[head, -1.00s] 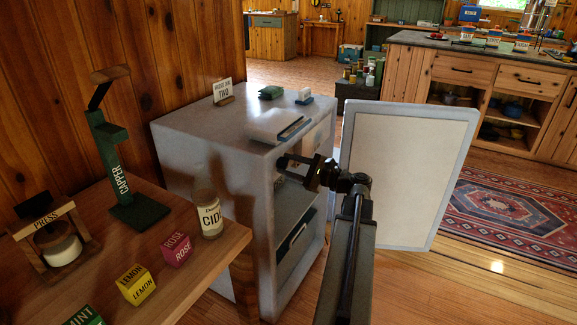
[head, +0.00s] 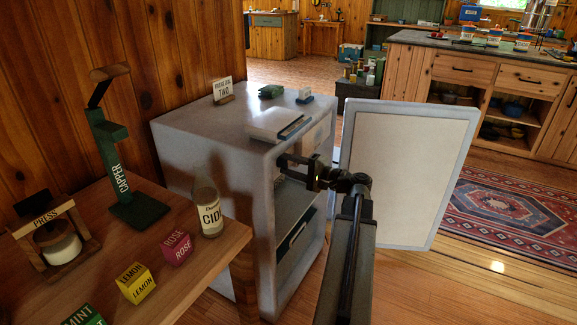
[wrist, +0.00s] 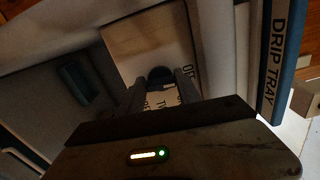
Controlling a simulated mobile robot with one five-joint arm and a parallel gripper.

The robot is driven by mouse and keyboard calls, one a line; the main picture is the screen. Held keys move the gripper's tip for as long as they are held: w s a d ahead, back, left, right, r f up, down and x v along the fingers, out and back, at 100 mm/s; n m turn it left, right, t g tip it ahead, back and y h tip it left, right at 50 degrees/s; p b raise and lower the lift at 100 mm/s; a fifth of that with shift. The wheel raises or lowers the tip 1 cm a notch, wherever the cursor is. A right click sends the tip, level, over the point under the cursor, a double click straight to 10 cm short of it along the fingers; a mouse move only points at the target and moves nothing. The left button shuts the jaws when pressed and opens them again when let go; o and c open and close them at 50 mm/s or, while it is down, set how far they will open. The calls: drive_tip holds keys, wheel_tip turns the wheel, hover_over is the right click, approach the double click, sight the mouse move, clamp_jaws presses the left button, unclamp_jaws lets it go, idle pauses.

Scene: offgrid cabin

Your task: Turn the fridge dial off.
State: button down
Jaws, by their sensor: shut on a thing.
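The fridge (head: 225,190) is a pale grey box, and its door (head: 405,175) stands wide open to the right. My gripper (head: 290,166) reaches into the upper part of the opening. In the wrist view, the dark round dial (wrist: 160,74) sits on a pale plate (wrist: 135,42) with printed lettering, including a partly hidden "OFF" beside the dial. My gripper in the wrist view (wrist: 161,86) is shut on the dial, one finger on each side. The fingers hide part of the dial and lettering, so I cannot read its setting.
A drip tray (wrist: 275,60) with a dark labelled edge is close on the right in the wrist view. A wooden table (head: 200,270) with a bottle (head: 207,205) and labelled boxes stands left of the fridge. Floor is open at the lower right.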

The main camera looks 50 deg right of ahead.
drive_tip(key=shift+f+n, duration=0.1)
drive_tip(key=shift+n, duration=0.5)
drive_tip(key=shift+a, duration=0.1)
drive_tip(key=c, duration=0.8)
unclamp_jaws()
drive_tip(key=shift+c, duration=0.2)
drive_tip(key=shift+s, duration=0.1)
drive_tip(key=v, duration=0.7)
drive_tip(key=shift+s, duration=0.35)
